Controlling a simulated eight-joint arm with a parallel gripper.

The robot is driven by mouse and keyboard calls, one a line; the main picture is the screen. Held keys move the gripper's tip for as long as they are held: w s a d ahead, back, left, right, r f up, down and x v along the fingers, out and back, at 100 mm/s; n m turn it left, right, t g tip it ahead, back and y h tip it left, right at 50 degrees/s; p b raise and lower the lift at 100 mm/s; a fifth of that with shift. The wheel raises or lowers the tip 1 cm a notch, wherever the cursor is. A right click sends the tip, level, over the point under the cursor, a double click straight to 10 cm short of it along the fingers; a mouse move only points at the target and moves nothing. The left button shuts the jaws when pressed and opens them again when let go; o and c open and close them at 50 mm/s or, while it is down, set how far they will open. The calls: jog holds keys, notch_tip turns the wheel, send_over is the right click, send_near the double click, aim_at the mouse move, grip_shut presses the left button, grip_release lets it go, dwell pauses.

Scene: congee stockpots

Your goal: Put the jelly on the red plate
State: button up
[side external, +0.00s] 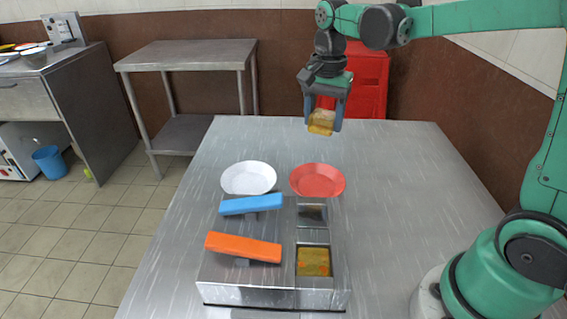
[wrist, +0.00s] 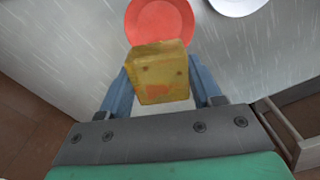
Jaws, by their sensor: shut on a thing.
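The jelly (side external: 321,121) is a yellow-orange block held in the air above the far part of the steel table. My gripper (side external: 323,118) is shut on it, with a blue finger on each side. In the wrist view the jelly (wrist: 159,72) sits between the fingers of my gripper (wrist: 160,85). The red plate (side external: 317,180) lies empty on the table, nearer the camera than the held jelly and below it. In the wrist view the red plate (wrist: 160,20) shows beyond the jelly, partly hidden by it.
A white plate (side external: 249,178) lies left of the red plate. In front stands a steel container unit (side external: 245,290) with a blue handle (side external: 251,204), an orange handle (side external: 243,247) and an open compartment holding yellow-orange food (side external: 314,262). The table's far left and right areas are clear.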

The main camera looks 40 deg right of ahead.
aim_at(317, 186)
jog(key=shift+f, duration=6.55)
jog(key=shift+f, duration=0.35)
jog(key=o, duration=1.4)
jog(key=shift+c, duration=1.6)
jog(key=shift+r, duration=0.1)
jog(key=shift+r, duration=2.35)
jog(key=shift+r, duration=0.1)
jog(key=shift+r, duration=3.45)
